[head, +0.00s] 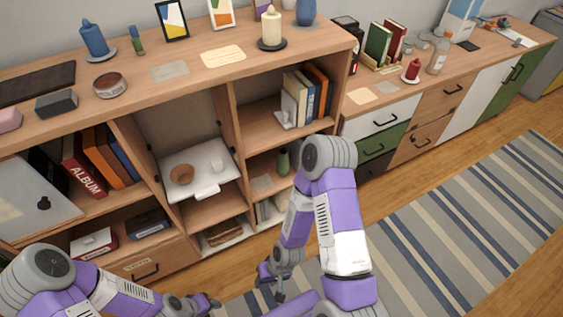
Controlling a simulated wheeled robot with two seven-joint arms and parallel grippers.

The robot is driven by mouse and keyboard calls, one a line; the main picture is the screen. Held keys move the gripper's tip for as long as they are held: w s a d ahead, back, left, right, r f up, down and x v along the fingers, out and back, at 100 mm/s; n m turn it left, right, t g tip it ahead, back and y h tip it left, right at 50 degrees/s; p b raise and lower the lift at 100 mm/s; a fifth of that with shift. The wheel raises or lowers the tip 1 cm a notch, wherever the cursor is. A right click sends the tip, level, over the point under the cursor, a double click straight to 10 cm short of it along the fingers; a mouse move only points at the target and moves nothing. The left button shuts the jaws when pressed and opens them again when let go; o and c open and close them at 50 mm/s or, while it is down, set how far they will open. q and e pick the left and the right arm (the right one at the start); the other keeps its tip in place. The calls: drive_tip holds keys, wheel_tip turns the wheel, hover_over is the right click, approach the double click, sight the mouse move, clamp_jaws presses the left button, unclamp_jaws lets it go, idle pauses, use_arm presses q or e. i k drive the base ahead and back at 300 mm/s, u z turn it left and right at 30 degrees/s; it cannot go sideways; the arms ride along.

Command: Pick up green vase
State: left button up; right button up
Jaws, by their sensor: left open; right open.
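A small dark green vase (283,163) stands upright in a lower cubby of the wooden shelf unit, just left of my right arm's elbow. Nothing touches it. My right gripper (268,279) is open and empty, low in front of the unit and well below the vase. My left gripper (208,302) is at the bottom edge, further left, open and small in view; I see nothing held in it.
My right arm covers part of the shelf unit's right end. A striped rug (450,220) lies clear at right.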

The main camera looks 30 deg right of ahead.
sight(283, 163)
drive_tip(key=z, duration=2.15)
drive_tip(key=i, duration=1.15)
drive_tip(key=u, duration=2.7)
drive_tip(key=i, duration=0.5)
drive_tip(key=z, duration=0.1)
